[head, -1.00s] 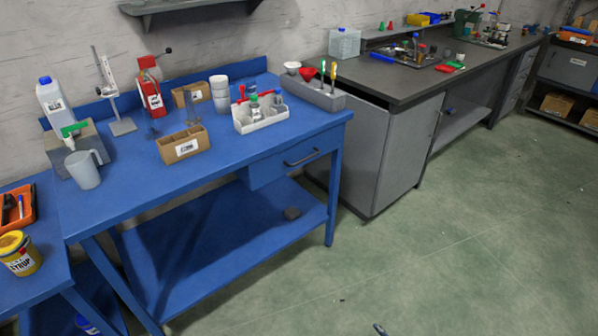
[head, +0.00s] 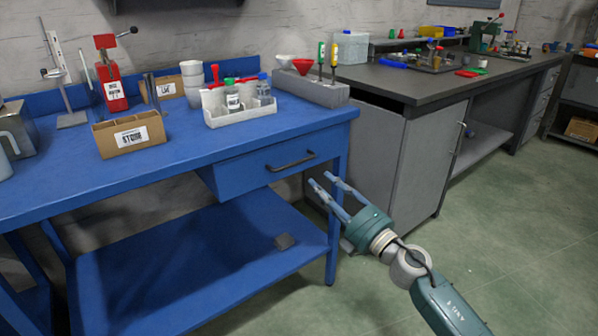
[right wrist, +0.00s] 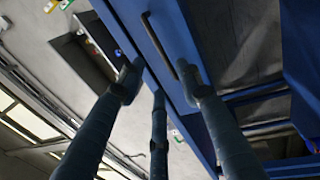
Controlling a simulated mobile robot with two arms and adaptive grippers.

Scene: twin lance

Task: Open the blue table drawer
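The blue table drawer (head: 240,176) hangs under the right end of the blue table (head: 180,155) and looks shut. Its dark bar handle (head: 291,161) runs along the front. My right gripper (head: 320,180) is in front of and just right of the handle, fingers spread, apart from it. In the right wrist view, the handle (right wrist: 157,42) shows on the blue drawer front (right wrist: 172,28), beyond the spread fingers (right wrist: 158,82), with nothing between them. My left gripper is not in view.
The tabletop holds a brown box (head: 130,136), a white caddy (head: 240,112) with bottles and a grey holder (head: 312,88). A grey cabinet (head: 400,150) stands right of the table. A blue lower shelf (head: 190,265) lies below the drawer. Green floor in front is clear.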

